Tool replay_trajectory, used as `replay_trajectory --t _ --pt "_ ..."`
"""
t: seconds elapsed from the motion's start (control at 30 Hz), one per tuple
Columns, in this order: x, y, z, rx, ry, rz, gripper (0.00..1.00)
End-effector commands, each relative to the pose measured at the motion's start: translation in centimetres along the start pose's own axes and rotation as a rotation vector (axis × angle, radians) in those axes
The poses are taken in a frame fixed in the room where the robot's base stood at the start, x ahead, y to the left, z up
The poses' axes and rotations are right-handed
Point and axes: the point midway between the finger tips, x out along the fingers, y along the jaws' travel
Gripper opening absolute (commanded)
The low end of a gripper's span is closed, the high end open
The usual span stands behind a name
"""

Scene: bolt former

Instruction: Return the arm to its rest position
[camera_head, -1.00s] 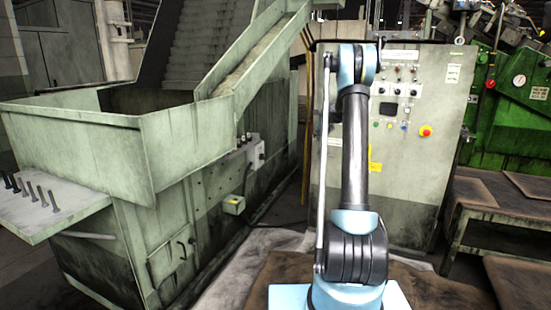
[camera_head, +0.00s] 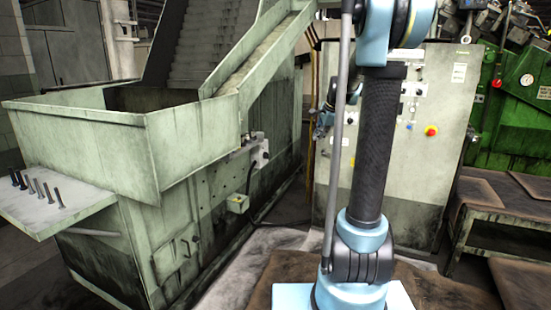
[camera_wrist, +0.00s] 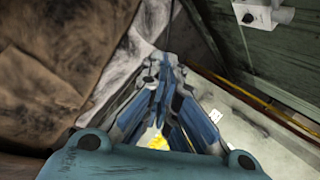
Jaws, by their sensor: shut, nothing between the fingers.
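My arm (camera_head: 375,150) stands upright at the right of centre in the head view, with its blue elbow at the top edge. My gripper (camera_wrist: 165,62) shows in the wrist view, with its blue-grey fingers drawn together and nothing visible between them. It hangs clear of any surface that I can make out. In the head view, part of the blue and dark far end of my arm shows behind the bar left of the upper link, in front of the cabinet. The fingertips cannot be made out there.
A green hopper machine (camera_head: 80,140) fills the left, with several dark bolts (camera_head: 48,192) on its pale side shelf (camera_head: 90,205). A control cabinet (camera_head: 425,180) with a red button stands behind my arm. A worn table (camera_head: 500,200) is at the right. Brown matting (camera_wrist: 50,70) lies below.

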Motion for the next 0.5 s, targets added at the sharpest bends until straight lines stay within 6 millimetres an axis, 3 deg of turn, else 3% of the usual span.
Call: replay_trajectory --t 0.2,0.5 --pt "-2.9 6.7 2.4 -0.220 0.011 0.050 0.00" --pt "-5.5 16.1 4.8 -0.522 0.013 0.123 0.00"
